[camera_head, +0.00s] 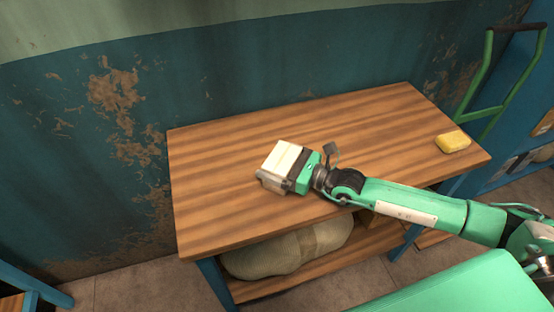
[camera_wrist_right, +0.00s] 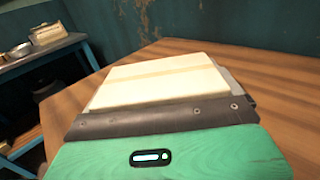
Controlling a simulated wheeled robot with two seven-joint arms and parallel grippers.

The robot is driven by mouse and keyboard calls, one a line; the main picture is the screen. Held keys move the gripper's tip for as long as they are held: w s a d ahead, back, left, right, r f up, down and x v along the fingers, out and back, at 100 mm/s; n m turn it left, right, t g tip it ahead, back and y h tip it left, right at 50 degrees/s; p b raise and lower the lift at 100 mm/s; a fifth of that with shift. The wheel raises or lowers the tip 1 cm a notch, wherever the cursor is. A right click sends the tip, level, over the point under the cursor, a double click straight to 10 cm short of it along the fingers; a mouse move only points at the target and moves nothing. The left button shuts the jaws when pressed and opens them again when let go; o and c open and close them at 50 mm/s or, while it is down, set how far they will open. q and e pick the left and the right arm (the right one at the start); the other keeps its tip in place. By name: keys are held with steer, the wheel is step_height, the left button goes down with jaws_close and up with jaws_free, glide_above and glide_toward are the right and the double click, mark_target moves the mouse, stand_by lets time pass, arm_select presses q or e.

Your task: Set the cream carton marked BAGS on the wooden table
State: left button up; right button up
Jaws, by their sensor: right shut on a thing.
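The cream carton (camera_head: 281,157) is in my right gripper (camera_head: 285,172), over the middle of the wooden table (camera_head: 220,150). No BAGS lettering can be read on it. The gripper's fingers are shut on the carton's sides. In the right wrist view the carton (camera_wrist_right: 165,80) lies just beyond the gripper's dark front edge, with the tabletop (camera_wrist_right: 240,75) around it. I cannot tell whether the carton touches the table. My left gripper is in neither view.
A yellow block (camera_head: 453,142) lies at the table's right end. A pale sack (camera_head: 290,250) lies on the lower shelf. A green hand-truck frame (camera_head: 486,75) stands behind the right end. The table's left half is clear. A worn wall (camera_head: 80,130) stands behind.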

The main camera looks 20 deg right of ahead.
mark_target(292, 167)
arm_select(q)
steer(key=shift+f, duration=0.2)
arm_select(e)
steer(key=shift+f, duration=0.15)
steer(key=o, duration=0.7)
steer(key=shift+r, duration=0.2)
steer(key=shift+s+d+f, duration=0.15)
steer(key=shift+s+d, duration=0.05)
steer(key=b+v, duration=0.1)
steer(key=v, duration=0.2)
steer(key=shift+s+d, duration=0.25)
steer(key=shift+s, duration=0.05)
steer(key=b+v, duration=0.2)
steer(key=v, duration=0.4)
steer(key=shift+s+d, duration=0.2)
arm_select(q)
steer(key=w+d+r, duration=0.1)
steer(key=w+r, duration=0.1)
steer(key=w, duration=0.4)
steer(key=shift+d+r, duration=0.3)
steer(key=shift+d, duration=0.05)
arm_select(e)
steer(key=shift+s+d, duration=0.4)
